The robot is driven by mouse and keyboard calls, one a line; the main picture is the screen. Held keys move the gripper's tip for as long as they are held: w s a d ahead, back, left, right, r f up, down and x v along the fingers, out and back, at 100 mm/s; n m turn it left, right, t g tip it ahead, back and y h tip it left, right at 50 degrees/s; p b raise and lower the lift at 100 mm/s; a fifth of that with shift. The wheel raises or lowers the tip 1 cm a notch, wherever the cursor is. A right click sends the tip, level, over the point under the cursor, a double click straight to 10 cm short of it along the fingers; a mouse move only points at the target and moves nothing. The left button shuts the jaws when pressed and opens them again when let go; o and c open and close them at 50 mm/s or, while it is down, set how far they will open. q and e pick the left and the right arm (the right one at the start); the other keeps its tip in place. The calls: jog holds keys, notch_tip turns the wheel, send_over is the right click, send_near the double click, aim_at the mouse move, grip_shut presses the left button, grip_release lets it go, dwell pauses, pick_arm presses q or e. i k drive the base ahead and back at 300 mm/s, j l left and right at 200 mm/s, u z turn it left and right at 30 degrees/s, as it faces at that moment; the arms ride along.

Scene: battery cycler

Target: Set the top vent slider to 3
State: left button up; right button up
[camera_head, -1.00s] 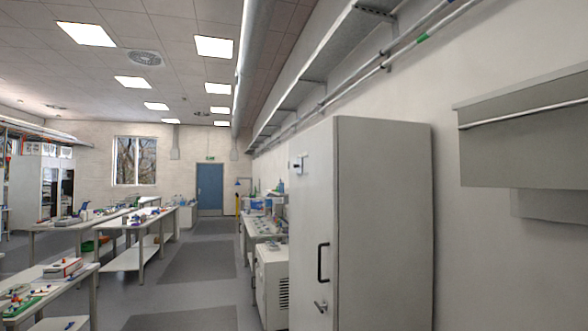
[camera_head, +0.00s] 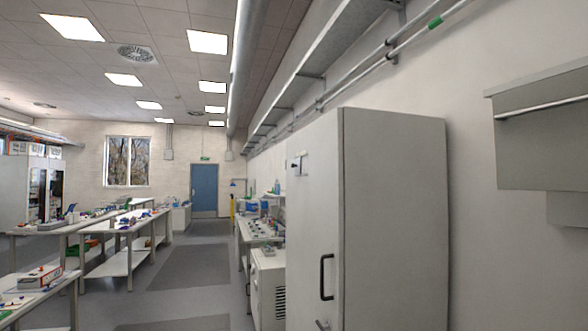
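A tall light-grey cabinet (camera_head: 395,215) stands against the right wall in the head view. A small dark-and-white fitting (camera_head: 297,164) sits high on its door; it may be the top vent slider, but it is too small to read any marks or setting. A black bar handle (camera_head: 326,277) is lower on the door. A metal latch (camera_head: 322,325) is cut by the bottom edge of the picture. Neither of my grippers is in view.
A low white unit with a slotted grille (camera_head: 268,289) and a cluttered bench (camera_head: 262,233) stand just beyond the cabinet. Benches (camera_head: 110,235) fill the left. The aisle floor (camera_head: 185,275) between them is clear. A grey wall box (camera_head: 545,130) hangs at right.

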aim_at(296, 165)
jog(key=i+j+z, duration=0.1)
jog(key=i, duration=0.4)
jog(key=i+j+z, duration=0.1)
jog(key=i+j, duration=0.15)
jog(key=i, duration=0.25)
jog(key=i+j+z, duration=0.1)
jog(key=i+j, duration=0.15)
jog(key=i, duration=0.2)
jog(key=i+j, duration=0.25)
jog(key=i, duration=0.25)
jog(key=i+j+z, duration=0.15)
jog(key=i, duration=0.3)
jog(key=j, duration=0.1)
